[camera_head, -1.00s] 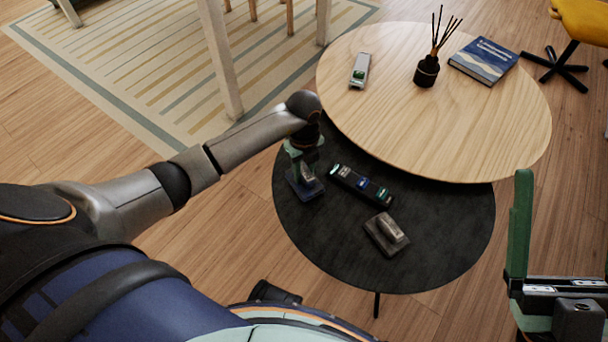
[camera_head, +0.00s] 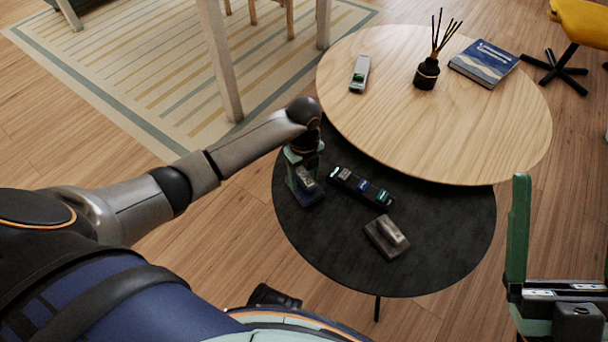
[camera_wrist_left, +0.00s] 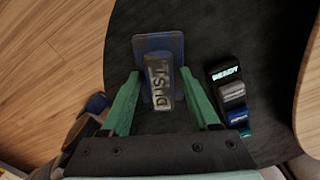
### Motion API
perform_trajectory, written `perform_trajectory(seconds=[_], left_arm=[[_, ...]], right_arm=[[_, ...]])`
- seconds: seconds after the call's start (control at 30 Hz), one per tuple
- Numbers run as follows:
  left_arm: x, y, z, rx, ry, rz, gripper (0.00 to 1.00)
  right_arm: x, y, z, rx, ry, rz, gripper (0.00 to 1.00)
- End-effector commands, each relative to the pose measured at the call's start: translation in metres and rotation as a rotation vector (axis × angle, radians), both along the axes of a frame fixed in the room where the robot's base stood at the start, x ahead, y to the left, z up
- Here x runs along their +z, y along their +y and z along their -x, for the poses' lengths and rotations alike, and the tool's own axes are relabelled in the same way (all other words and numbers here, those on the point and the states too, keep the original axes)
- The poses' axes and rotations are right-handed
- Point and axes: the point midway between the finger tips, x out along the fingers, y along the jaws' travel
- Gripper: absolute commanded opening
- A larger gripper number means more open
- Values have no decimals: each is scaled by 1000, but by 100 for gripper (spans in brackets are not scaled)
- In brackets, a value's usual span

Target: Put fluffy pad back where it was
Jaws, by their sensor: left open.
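A blue pad (camera_wrist_left: 160,43) with a grey handle (camera_wrist_left: 159,85) marked DUST lies on the dark round table (camera_head: 440,250). My left gripper (camera_head: 305,180) is over this pad. In the left wrist view its two green fingers are open, one on each side of the handle, with gaps showing. I cannot tell from texture which pad is the fluffy one. My right gripper is at the lower right edge, its fingers wide apart and partly cut off.
A black strip (camera_head: 362,187) holding small labelled blocks lies right of the blue pad; one label reads READY. The higher wooden table (camera_head: 450,130) overhangs behind, with a grey device (camera_head: 360,72), a reed diffuser (camera_head: 427,72) and a book (camera_head: 484,60). The dark table's front right is bare.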

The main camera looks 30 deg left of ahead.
Motion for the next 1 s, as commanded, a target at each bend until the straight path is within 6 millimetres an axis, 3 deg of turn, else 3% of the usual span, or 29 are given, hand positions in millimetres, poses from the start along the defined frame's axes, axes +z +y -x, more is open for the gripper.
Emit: perform_trajectory(seconds=[0.17, 0.5, 0.77, 0.87, 1.0], left_arm=[[26, 1, -1, 0, -4, -1, 62], [98, 0, -1, -1, -4, 0, 62], [120, -3, 1, -11, 2, 13, 62], [116, -26, 12, -80, 7, 100, 62], [115, -98, 49, -286, 1, 409, 62]], right_arm=[[14, -1, 0, -1, -4, -4, 89], [45, -4, 2, -28, -38, 10, 89], [50, -6, 1, -48, -44, 22, 89], [50, -6, 1, -48, -43, 23, 89], [49, -6, 1, -47, -42, 22, 89]])
